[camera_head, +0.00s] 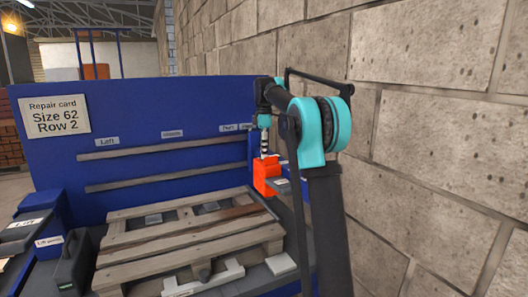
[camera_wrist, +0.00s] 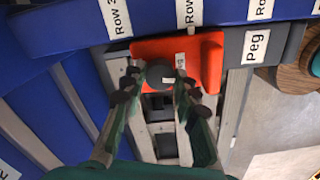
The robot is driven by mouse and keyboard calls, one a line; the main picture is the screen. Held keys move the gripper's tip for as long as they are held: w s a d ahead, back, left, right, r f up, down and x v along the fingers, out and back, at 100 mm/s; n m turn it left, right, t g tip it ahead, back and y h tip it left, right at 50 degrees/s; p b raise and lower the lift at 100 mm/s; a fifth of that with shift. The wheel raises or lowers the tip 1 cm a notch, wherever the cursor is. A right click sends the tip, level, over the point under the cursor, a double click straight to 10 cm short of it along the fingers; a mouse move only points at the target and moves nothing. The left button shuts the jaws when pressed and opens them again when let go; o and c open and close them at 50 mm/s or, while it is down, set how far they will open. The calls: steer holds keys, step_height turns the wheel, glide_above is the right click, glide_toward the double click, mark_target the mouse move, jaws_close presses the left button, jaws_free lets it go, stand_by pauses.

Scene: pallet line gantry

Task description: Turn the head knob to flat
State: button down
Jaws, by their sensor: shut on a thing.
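The orange head (camera_head: 266,176) sits at the right end of the blue gantry, above the pallet's right side. In the wrist view the orange head (camera_wrist: 206,62) lies across the top middle, with a dark round knob (camera_wrist: 160,70) on its front edge. My gripper (camera_wrist: 160,88) has one finger on each side of the knob and is shut on it. A small white label (camera_wrist: 181,60) is beside the knob; I cannot read its setting. In the head view my gripper (camera_head: 264,150) comes down onto the head and hides the knob.
A worn wooden pallet (camera_head: 180,238) lies below the head. The blue back panel (camera_head: 60,170) carries a "Repair card, Size 62, Row 2" sign (camera_head: 54,116). A block wall (camera_head: 440,130) stands close on the right. A "Peg" label (camera_wrist: 256,46) is right of the head.

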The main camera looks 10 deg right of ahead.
steer(key=m, duration=1.2)
steer(key=shift+m, duration=0.3)
steer(key=m, duration=0.4)
steer(key=shift+m, duration=0.3)
steer(key=m, duration=0.3)
steer(key=shift+m, duration=0.3)
steer(key=m, duration=0.9)
steer(key=shift+m, duration=2.1)
